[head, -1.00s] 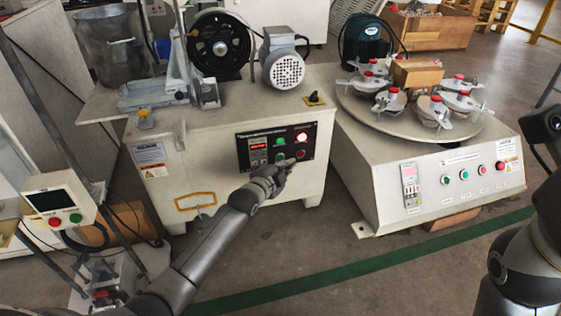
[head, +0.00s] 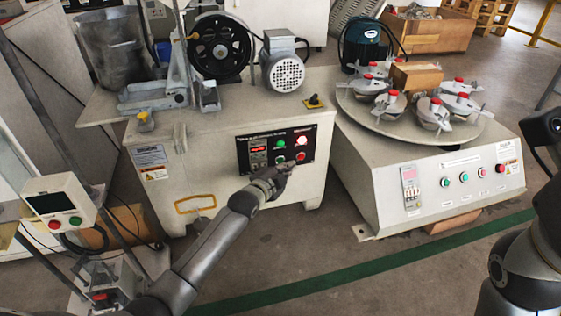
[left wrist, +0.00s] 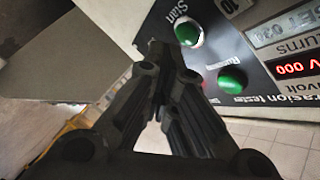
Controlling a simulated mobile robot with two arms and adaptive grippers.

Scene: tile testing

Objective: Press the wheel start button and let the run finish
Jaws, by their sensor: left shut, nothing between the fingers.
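The abrasion tester (head: 165,190) has a black control panel (head: 243,146) on its front, and a dark wheel (head: 220,46) stands on top. In the left wrist view, the green button labelled Start (left wrist: 187,33) is just past my fingertips, with a second green button (left wrist: 232,81) to the right. My left gripper (head: 286,169) is shut and empty, just below and in front of the panel's lower right; it also shows in the left wrist view (left wrist: 166,52). My right gripper is out of view.
A grey motor (head: 284,70) sits right of the wheel. A second machine (head: 450,180) with a round turntable and several buttons stands to the right. A small control box (head: 58,203) is at left. Clear floor with a green stripe (head: 390,262) lies in front.

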